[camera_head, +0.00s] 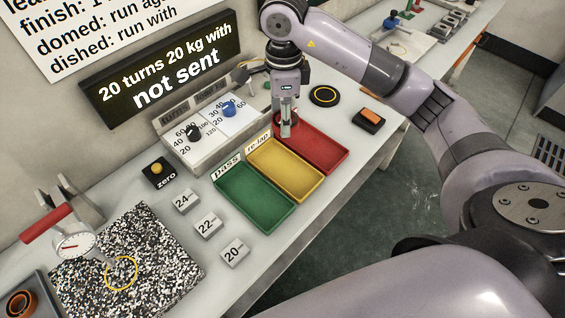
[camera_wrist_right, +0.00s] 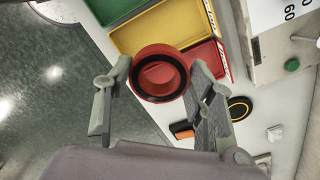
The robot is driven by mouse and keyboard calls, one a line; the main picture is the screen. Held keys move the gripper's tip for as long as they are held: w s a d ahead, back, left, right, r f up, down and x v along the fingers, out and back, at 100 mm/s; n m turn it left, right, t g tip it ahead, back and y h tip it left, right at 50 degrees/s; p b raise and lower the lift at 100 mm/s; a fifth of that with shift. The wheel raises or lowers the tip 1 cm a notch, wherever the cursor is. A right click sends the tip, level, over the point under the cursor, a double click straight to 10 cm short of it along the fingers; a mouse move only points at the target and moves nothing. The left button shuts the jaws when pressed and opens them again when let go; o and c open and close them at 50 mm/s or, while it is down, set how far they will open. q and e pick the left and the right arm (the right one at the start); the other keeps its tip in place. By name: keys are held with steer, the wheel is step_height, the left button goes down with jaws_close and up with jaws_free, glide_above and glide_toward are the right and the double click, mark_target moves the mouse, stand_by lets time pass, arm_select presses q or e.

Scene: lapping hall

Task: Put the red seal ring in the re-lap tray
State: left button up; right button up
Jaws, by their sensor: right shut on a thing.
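The red seal ring (camera_wrist_right: 160,95) is between the two fingers of my right gripper (camera_wrist_right: 158,78), which is shut on it, as the right wrist view shows. In the head view my right gripper (camera_head: 287,128) is at the back end of the red tray (camera_head: 318,146), and the ring is mostly hidden there. The re-lap tray (camera_head: 285,169) is yellow and empty, labelled "re-lap"; it also shows in the right wrist view (camera_wrist_right: 150,30). My left gripper is not in view.
The green pass tray (camera_head: 254,195) is left of the yellow one. A dial box (camera_head: 212,135) stands behind the trays. Weight blocks (camera_head: 207,224) and a speckled plate (camera_head: 125,265) with a gauge are at left. A black disc (camera_head: 323,95) and an orange-topped block (camera_head: 369,118) are at right.

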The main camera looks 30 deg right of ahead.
steer(key=p, duration=0.2)
glide_above(284, 170)
step_height(284, 170, down, 12)
steer(key=shift+a+f, duration=0.1)
steer(key=shift+f, duration=0.1)
step_height(284, 170, down, 2)
step_height(284, 170, down, 3)
steer(key=shift+f+p, duration=0.15)
steer(key=shift+p, duration=0.2)
steer(key=shift+f, duration=0.1)
steer(key=shift+f, duration=0.15)
steer(key=o, duration=0.9)
